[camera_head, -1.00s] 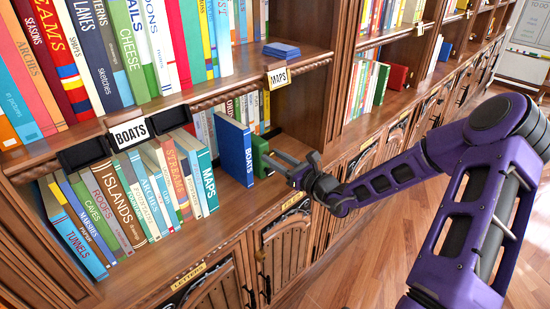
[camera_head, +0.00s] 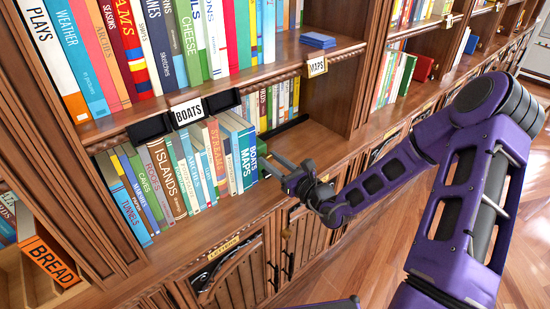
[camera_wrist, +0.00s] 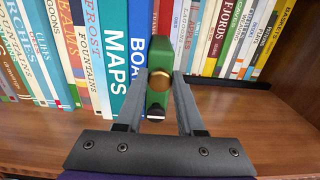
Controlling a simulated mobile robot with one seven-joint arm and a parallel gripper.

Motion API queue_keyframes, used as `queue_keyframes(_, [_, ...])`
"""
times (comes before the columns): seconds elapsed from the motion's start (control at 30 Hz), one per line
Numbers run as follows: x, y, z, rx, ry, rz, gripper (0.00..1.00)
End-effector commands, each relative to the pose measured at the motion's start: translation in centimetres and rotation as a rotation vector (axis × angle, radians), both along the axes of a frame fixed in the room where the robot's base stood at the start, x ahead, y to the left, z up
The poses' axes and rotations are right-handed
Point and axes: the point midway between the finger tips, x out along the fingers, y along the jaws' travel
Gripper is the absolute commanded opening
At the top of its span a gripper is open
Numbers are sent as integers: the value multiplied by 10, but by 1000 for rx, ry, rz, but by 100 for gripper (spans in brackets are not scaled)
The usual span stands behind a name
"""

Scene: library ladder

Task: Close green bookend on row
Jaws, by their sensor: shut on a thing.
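The green bookend (camera_wrist: 160,55) stands upright on the shelf in the wrist view, with a round brass knob (camera_wrist: 159,82) on its front. My gripper (camera_wrist: 159,88) has its two fingers on either side of the knob and is shut on the bookend. In the head view my gripper (camera_head: 272,166) reaches the row's right end, and the bookend is mostly hidden there. The blue BOATS book (camera_head: 251,160) stands directly left of the bookend, apparently touching it. The teal MAPS book (camera_head: 241,158) stands against BOATS, at the end of the row of upright books (camera_head: 163,175).
Behind the bookend, another row of books (camera_wrist: 231,40) stands deeper in the shelf. Bare shelf board (camera_wrist: 265,115) lies to the right. A BOATS label (camera_head: 187,111) hangs on the shelf edge above, and a blue stack (camera_head: 318,40) lies on the upper shelf.

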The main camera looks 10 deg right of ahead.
Motion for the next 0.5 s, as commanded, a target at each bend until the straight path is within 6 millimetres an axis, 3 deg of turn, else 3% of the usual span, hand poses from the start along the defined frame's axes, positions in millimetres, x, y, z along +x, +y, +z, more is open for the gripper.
queue_keyframes(0.23, [-3, 5, -2, 2, 6, 13, 0])
queue_keyframes(0.27, [-4, 5, -2, 2, 6, 13, 42])
queue_keyframes(0.4, [-3, 4, -1, 1, 6, 11, 65])
queue_keyframes(0.5, [-2, 4, -1, 2, 5, 10, 65])
